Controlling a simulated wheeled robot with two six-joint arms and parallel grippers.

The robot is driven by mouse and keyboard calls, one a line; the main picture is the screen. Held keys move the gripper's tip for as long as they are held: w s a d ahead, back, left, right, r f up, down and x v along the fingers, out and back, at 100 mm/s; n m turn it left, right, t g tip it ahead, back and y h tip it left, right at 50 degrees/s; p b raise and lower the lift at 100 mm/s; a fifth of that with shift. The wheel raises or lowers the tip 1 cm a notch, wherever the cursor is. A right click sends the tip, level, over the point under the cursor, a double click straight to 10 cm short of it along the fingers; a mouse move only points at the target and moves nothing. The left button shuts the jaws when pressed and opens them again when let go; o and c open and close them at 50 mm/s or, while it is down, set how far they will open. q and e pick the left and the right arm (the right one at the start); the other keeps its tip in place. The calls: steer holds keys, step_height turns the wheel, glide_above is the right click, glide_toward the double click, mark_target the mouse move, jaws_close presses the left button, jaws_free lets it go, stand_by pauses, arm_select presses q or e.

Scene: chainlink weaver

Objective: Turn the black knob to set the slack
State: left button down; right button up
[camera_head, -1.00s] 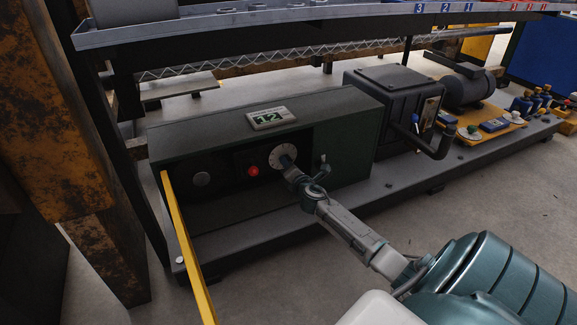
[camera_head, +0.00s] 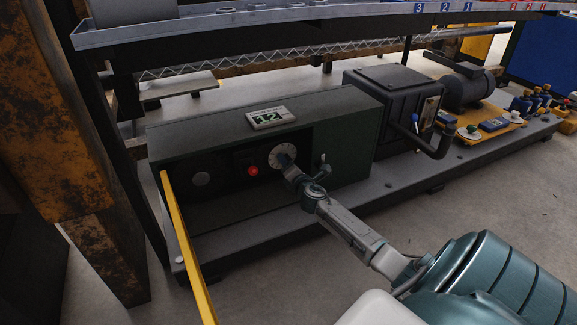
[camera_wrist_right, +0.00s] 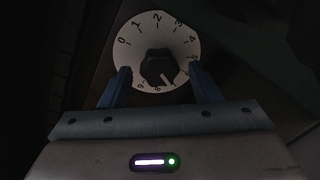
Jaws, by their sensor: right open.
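The black knob (camera_wrist_right: 158,67) sits at the centre of a white numbered dial (camera_wrist_right: 184,38) in the right wrist view. Its white pointer line slants down and to the right, toward the lower numbers of the ring. My right gripper (camera_wrist_right: 161,78) is open, with one blue finger on each side of the knob and visible gaps between. In the head view the dial (camera_head: 278,154) is on the front of the dark green box, and my right gripper (camera_head: 287,167) is in front of it, hiding the knob. My left gripper is not in view.
A green number display (camera_head: 269,118) is on top of the box (camera_head: 346,139). A red button (camera_head: 253,170) is left of the dial, and a small lever (camera_head: 323,160) is right of it. A yellow bar (camera_head: 186,246) rises at the front left. Open floor lies in front.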

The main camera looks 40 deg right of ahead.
steer(key=p+v, duration=0.2)
steer(key=v, duration=0.8)
steer(key=shift+s+a+p, duration=0.15)
steer(key=shift+s+p, duration=0.15)
steer(key=shift+s, duration=0.05)
